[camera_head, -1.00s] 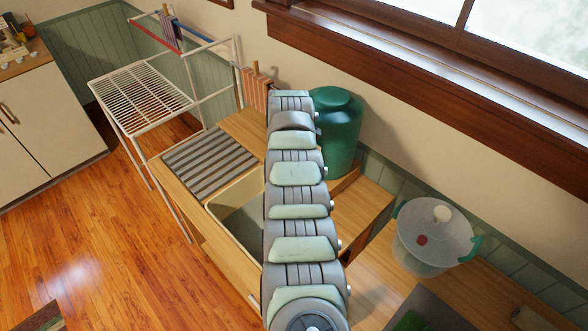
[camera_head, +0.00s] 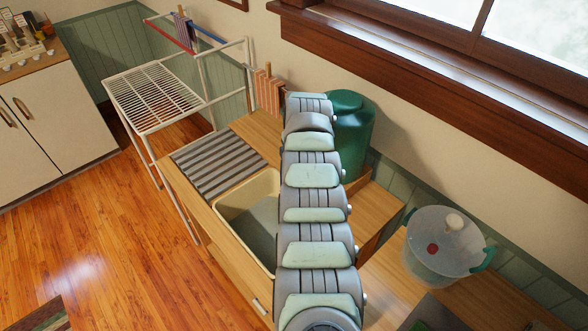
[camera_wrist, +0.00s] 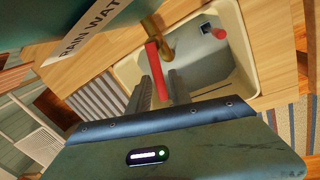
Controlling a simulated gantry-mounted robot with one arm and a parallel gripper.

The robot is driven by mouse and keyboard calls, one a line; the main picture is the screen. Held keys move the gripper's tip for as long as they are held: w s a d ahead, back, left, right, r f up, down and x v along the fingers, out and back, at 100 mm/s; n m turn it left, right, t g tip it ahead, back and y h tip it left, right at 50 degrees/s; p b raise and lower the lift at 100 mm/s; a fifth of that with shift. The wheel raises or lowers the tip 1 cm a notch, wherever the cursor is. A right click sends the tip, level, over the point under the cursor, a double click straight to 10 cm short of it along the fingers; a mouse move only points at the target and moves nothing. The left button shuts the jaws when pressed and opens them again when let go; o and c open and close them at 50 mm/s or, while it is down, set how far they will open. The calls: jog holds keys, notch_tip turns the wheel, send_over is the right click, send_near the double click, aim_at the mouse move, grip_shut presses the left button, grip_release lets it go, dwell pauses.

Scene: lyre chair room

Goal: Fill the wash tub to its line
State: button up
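The wash tub (camera_head: 222,212) is a cream basin set in a wooden counter. My arm hides its right part in the head view. In the wrist view the tub (camera_wrist: 247,62) shows a grey inside; I cannot tell the water level or make out a line. A green rain water tank (camera_head: 350,138) stands behind my arm; its label also shows in the wrist view (camera_wrist: 88,38). A brass tap (camera_wrist: 154,30) with a long red handle (camera_wrist: 156,62) is over the tub. My gripper (camera_wrist: 160,76) is open, its two fingers apart, with the red handle running between them; contact is unclear.
A striped grey mat (camera_head: 217,163) lies left of the tub. A lidded clear pot (camera_head: 440,250) stands on the counter at right. A white drying rack (camera_head: 153,97) is at back left. A small red object (camera_wrist: 219,34) shows in the tub. Open wood floor is at left.

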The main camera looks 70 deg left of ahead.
jog(key=shift+o, duration=1)
jog(key=shift+r, duration=0.1)
notch_tip(320, 180, up, 10)
jog(key=d, duration=0.2)
jog(key=shift+r+b, duration=0.25)
jog(key=shift+b, duration=0.1)
dwell(5.9)
